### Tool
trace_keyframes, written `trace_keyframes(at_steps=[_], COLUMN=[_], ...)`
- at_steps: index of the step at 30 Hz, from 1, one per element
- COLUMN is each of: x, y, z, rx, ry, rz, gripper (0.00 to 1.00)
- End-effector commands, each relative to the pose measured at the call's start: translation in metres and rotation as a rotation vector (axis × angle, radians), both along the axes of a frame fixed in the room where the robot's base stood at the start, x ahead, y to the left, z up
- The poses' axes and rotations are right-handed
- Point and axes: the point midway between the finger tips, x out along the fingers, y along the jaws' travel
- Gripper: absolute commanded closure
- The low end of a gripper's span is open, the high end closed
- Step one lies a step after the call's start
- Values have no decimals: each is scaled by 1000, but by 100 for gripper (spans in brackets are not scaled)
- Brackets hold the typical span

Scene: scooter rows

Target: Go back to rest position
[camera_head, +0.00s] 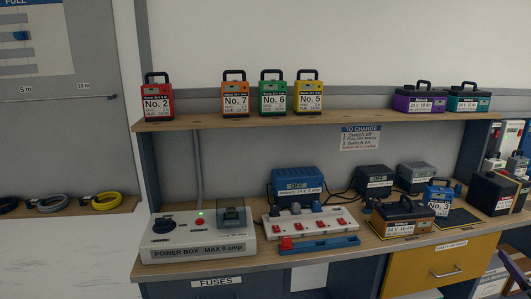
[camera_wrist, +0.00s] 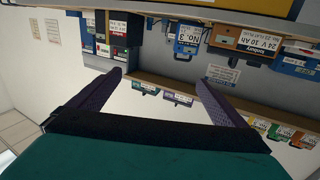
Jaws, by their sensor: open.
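My gripper (camera_wrist: 158,78) shows in the wrist view, which is upside down. Its two dark fingers are spread wide apart with nothing between them, so it is open and empty. Beyond the fingertips are the shelf and workbench with batteries, at some distance; neither finger appears to touch anything. The blue No. 3 battery (camera_wrist: 187,40) and the brown battery (camera_wrist: 238,38) appear past the fingers near the top.
The upper shelf (camera_head: 205,124) holds red No. 2 (camera_head: 157,103), several other numbered batteries, and purple (camera_head: 419,103) and teal ones. The bench has a power box (camera_head: 195,243), power strip (camera_head: 310,223), chargers, blue No. 3 (camera_head: 440,206) and brown battery (camera_head: 402,229). A yellow drawer (camera_head: 430,272) is below.

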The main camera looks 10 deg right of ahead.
Motion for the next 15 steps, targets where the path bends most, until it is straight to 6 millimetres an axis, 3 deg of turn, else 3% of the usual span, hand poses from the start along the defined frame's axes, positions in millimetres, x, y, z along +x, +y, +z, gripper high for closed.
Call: trace_keyframes(at_steps=[15], x=[59], y=[46], z=[-57], rx=[132], ry=[85], rz=[114], gripper=[3])
